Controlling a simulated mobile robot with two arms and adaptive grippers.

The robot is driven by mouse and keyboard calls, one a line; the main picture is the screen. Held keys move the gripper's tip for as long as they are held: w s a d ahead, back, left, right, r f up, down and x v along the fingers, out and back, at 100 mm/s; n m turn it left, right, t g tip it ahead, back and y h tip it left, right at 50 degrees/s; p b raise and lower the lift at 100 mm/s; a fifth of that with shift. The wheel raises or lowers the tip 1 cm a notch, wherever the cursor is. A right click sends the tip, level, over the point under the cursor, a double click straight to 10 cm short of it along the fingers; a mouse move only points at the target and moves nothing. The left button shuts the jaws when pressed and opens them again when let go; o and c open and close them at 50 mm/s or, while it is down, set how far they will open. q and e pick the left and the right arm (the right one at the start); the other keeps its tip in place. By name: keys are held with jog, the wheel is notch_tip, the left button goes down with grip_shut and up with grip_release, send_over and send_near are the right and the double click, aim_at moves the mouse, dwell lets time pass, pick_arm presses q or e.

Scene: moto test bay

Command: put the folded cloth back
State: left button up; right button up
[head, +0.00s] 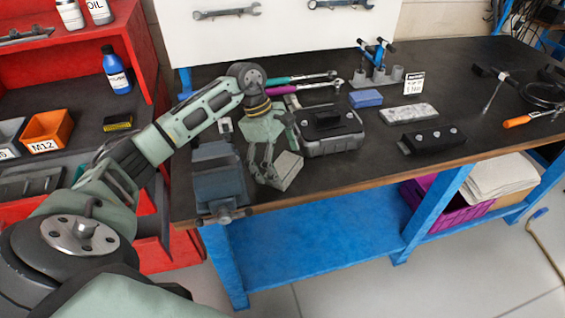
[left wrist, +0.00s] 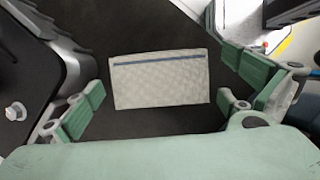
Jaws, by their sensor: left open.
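The folded cloth (left wrist: 160,80) is pale grey with a blue stripe along one edge. It lies flat on the dark workbench top, and in the left wrist view it sits between my two spread fingers, with gaps on both sides. In the head view the cloth (head: 288,171) shows near the bench's front edge, partly covered by the fingers. My left gripper (head: 267,170) is open and points down over it; its fingers also frame the left wrist view (left wrist: 160,108). My right gripper is not in view.
A blue-grey vise (head: 218,178) stands left of the cloth, and a dark case (head: 330,130) stands close behind it on the right. A black block with knobs (head: 432,140) is farther right. A white cloth stack (head: 500,176) and purple crate (head: 450,212) are on the lower shelf.

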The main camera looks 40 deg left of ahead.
pick_arm(q)
jog(key=shift+r, duration=0.25)
jog(key=shift+w+a+r, duration=0.1)
jog(key=shift+a+r, duration=0.15)
jog(key=b+v, duration=0.3)
jog(key=v, duration=0.8)
jog(key=shift+d+r, duration=0.1)
jog(key=shift+r, duration=0.05)
